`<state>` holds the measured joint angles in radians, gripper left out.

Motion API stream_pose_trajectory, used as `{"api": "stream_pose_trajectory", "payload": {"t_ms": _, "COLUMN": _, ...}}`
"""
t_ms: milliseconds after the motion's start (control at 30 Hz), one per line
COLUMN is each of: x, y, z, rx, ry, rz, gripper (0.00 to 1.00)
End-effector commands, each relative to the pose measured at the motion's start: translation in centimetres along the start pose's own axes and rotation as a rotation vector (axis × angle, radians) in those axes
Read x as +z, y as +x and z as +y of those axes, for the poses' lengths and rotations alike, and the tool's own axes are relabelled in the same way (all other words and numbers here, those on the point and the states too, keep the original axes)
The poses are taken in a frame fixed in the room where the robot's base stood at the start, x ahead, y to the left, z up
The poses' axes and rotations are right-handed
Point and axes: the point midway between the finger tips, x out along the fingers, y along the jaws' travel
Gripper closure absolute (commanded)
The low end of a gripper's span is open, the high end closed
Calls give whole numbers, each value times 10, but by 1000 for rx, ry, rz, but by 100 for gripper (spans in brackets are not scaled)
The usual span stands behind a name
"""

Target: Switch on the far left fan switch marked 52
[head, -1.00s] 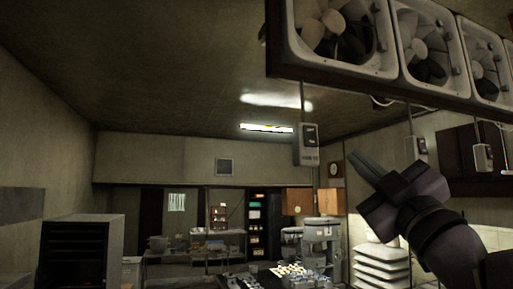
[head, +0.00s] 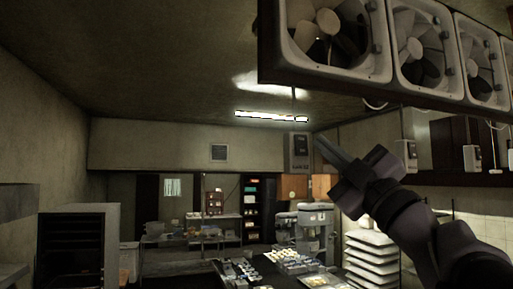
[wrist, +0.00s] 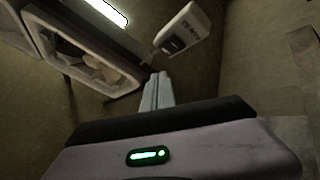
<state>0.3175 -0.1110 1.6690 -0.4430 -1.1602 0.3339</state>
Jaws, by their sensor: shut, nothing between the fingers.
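The far left fan switch is a grey box (head: 299,152) with a dark rocker, hanging on a cord below the leftmost fan (head: 328,35) in the head view. Its small label is too blurred to read. In the wrist view the same box (wrist: 182,28) is beyond and to the upper right of my fingertips. My gripper (head: 322,142) is shut and empty, its fingers pointing up and left, with the tips just right of the box in the head view. The gripper also shows in the wrist view (wrist: 157,78). I cannot tell whether it touches the box.
More fans (head: 417,45) run along the dark frame to the right. Other switch boxes hang at the right, one behind my arm (head: 405,153) and one farther right (head: 472,158). A ceiling lamp (head: 271,116) glows. Mixers and a work table stand farther back.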

Motion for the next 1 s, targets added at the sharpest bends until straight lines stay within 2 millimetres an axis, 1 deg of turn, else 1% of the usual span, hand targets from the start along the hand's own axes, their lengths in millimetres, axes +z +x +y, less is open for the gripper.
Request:
{"api": "stream_pose_trajectory", "payload": {"t_ms": 33, "x": 2, "y": 7, "z": -2, "rx": -2, "ry": 4, "rz": 0, "gripper": 100}}
{"api": "stream_pose_trajectory", "payload": {"t_ms": 100, "x": 8, "y": 12, "z": -8, "rx": -1, "ry": 3, "rz": 0, "gripper": 100}}
{"api": "stream_pose_trajectory", "payload": {"t_ms": 333, "x": 19, "y": 26, "z": -19, "rx": 0, "ry": 1, "rz": 0, "gripper": 100}}
{"api": "stream_pose_trajectory", "payload": {"t_ms": 1000, "x": 20, "y": 28, "z": -21, "rx": 0, "ry": 0, "rz": -1, "gripper": 100}}
